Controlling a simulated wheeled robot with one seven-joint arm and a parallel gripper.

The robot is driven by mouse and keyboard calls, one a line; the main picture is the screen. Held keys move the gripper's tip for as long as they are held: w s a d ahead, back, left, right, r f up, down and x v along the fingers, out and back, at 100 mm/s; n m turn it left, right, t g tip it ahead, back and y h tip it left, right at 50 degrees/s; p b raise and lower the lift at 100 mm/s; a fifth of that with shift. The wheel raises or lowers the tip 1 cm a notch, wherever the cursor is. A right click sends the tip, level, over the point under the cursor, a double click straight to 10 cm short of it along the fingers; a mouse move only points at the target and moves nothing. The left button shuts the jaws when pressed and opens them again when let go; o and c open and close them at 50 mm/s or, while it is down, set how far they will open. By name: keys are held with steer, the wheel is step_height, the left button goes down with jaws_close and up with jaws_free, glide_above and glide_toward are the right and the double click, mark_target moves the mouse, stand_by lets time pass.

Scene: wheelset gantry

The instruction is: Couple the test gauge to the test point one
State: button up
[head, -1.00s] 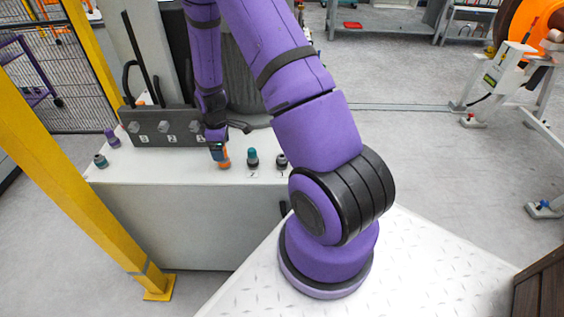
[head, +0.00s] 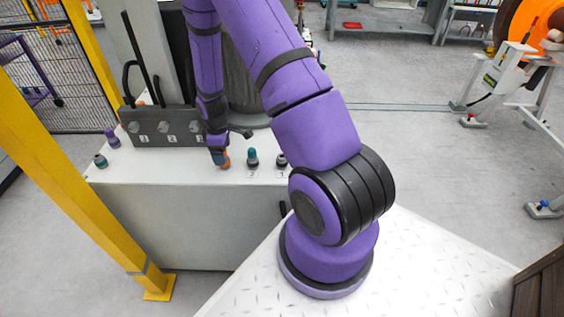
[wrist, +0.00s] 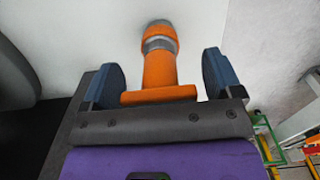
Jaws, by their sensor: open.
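An orange fitting (wrist: 160,68) with a grey band stands between the parted blue fingers of my gripper (wrist: 163,80) in the wrist view. The fingers are open on either side of it, with a gap at each side. In the head view my gripper (head: 219,155) points down at the white bench top, and the orange fitting (head: 225,160) shows partly behind it. I cannot tell whether this fitting is the test gauge. A dark panel (head: 150,141) behind carries a row of grey knobs with small number labels; which is test point one is unclear.
A teal-topped fitting (head: 252,157) and a dark fitting (head: 282,160) stand to the right on the bench (head: 190,176), the latter close to my arm. A purple fitting (head: 112,138) and a grey-teal one (head: 100,160) are at the left end. A yellow post (head: 75,165) rises at the left.

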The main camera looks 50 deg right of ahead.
stand_by(0.5)
steer(key=c, duration=1.2)
steer(key=shift+r, duration=2.95)
